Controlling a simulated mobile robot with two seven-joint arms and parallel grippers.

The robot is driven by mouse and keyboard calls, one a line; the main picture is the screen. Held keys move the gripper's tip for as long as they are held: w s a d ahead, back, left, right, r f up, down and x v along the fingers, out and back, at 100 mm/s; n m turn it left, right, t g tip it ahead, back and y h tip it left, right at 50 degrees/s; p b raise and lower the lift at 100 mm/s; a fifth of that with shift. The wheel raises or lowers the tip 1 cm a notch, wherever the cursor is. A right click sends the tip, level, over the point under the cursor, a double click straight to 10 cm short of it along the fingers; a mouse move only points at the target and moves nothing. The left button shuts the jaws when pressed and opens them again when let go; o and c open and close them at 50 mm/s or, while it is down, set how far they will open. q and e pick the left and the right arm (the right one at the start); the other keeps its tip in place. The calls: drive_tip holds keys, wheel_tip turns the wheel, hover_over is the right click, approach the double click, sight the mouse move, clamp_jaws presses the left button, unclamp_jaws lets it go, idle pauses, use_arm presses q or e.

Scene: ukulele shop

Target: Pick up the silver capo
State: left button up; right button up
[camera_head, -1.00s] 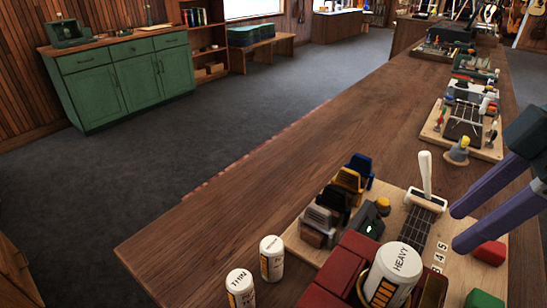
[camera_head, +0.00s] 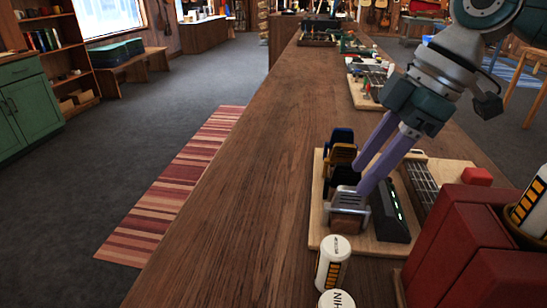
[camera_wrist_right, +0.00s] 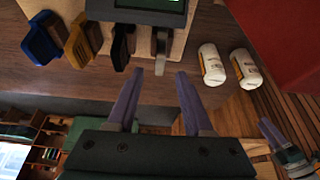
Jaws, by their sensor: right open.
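The silver capo (camera_head: 345,193) stands on a small wooden block at the near left corner of the pale board. In the wrist view the silver capo (camera_wrist_right: 161,46) lies just beyond my right fingertips, in line with the gap between them. My right gripper (camera_head: 362,180) is open, with its purple fingers angled down at the capo and partly covering it. It also shows open and empty in the wrist view (camera_wrist_right: 159,74). A purple finger of my left gripper (camera_wrist_right: 273,134) shows at the lower right of the wrist view; its opening cannot be judged.
Black (camera_wrist_right: 122,45), gold (camera_wrist_right: 78,45) and blue (camera_wrist_right: 42,42) capos stand in a row beside the silver one. A tuner-like box (camera_head: 390,210) is close on the other side. White cans (camera_head: 332,263) and a red case (camera_head: 465,240) are nearer me. The bench's left side is clear.

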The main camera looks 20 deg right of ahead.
sight(352, 188)
drive_tip(key=x, duration=0.4)
drive_tip(key=shift+f, duration=0.4)
drive_tip(key=shift+c, duration=0.2)
clamp_jaws()
